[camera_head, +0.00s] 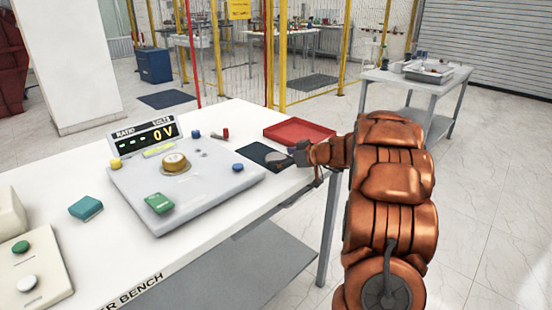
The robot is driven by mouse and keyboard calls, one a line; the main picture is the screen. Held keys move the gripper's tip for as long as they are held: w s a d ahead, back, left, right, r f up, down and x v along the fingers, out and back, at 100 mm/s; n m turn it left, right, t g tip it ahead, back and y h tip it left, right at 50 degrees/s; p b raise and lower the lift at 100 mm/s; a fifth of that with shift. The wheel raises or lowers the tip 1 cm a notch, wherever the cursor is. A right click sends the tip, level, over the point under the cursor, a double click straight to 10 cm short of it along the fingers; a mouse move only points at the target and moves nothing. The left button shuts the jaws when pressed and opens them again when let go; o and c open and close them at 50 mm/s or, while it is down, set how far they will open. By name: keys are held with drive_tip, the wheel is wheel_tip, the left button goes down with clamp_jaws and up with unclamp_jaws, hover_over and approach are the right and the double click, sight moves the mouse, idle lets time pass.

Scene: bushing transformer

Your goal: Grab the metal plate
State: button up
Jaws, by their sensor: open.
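A small grey piece (276,157), seemingly the metal plate, lies on a dark mat (256,149) near the far right end of the white bench. My orange arm reaches in from the right. My gripper (296,157) is low over the bench, just right of the grey piece, with open jaws. The gripper is small and dark here and partly overlaps the mat. I cannot tell whether its fingers touch the piece or stand around it.
A red tray (299,131) sits just behind the gripper. The grey test unit (190,190), with a brass knob (175,162) and coloured terminals, stands left of the mat. A voltage display (147,136) reads 0 V. A side table (442,82) holds trays at the back right.

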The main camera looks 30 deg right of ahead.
drive_tip(key=c, duration=1.3)
